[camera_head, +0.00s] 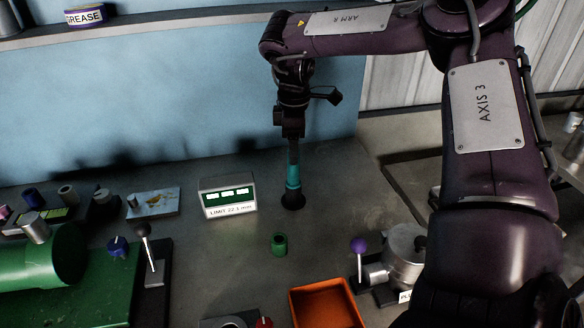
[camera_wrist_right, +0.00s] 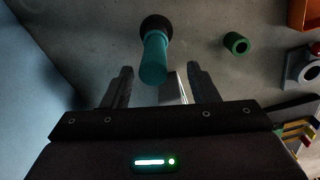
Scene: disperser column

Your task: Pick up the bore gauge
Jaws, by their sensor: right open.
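The bore gauge, as I take it, is the teal-handled tool (camera_head: 293,182) with a black round foot and a grey stem, upright on the bench in the head view. In the right wrist view its teal body (camera_wrist_right: 154,60) lies ahead of the fingers, with a silver part between them. My right gripper (camera_head: 292,134) is above it, pointing down at the stem. In the wrist view the right gripper's fingers (camera_wrist_right: 160,76) are apart, one on either side of the silver part, with no grip visible. My left gripper is not in view.
A display box (camera_head: 228,198) reading LIMIT stands left of the tool. A green ring (camera_head: 279,243) and an orange tray (camera_head: 325,305) lie nearer. A green machine (camera_head: 75,275) is at left, a purple-knobbed fixture (camera_head: 404,244) at right. A blue panel (camera_head: 180,95) rises behind.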

